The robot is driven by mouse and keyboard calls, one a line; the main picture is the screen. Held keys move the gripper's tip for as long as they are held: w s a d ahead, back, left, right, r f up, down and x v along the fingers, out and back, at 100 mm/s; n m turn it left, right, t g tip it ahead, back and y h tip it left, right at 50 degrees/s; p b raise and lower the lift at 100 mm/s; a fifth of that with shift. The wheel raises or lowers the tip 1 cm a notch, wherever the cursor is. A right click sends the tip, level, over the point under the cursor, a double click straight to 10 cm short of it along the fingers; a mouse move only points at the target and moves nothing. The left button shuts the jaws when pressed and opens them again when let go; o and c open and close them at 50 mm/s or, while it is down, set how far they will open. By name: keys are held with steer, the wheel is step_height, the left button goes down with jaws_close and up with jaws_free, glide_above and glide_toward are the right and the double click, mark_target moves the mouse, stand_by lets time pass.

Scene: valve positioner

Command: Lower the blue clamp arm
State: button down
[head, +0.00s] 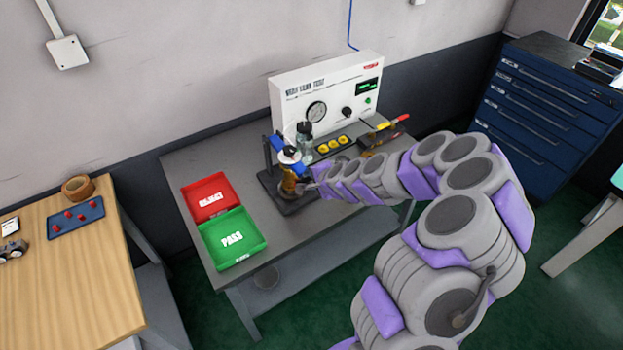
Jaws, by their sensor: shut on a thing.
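The blue clamp arm (278,143) is on the test stand, left of the gauge panel. More blue shows lower down, beside a white round cap (289,155). Below the cap is a brass-coloured valve body (289,182), upright over the dark stand base (270,183). My gripper (302,187) comes in from the right at the height of the valve body. It appears shut on the valve body, below the blue parts. The fingertips are small and partly hidden, so the exact contact is unclear.
A white test panel (345,95) stands behind the fixture on the grey table (190,160). A red REJECT tray (208,197) and a green PASS tray (232,238) lie to the left. Yellow fittings (332,144) and a tool holder (383,132) sit to the right.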

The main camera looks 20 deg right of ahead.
steer(key=shift+s+a+f+g, duration=0.15)
steer(key=shift+s+f, duration=0.1)
steer(key=shift+f, duration=0.25)
steer(key=shift+s+a+f+g, duration=0.15)
steer(key=shift+s+f, duration=0.1)
steer(key=shift+f, duration=0.2)
steer(key=c, duration=1.1)
jaws_free()
steer(key=shift+d, duration=0.3)
steer(key=shift+w+a+r, duration=0.1)
steer(key=shift+w, duration=0.05)
steer(key=shift+b+v, duration=1)
steer(key=shift+v, duration=7.8)
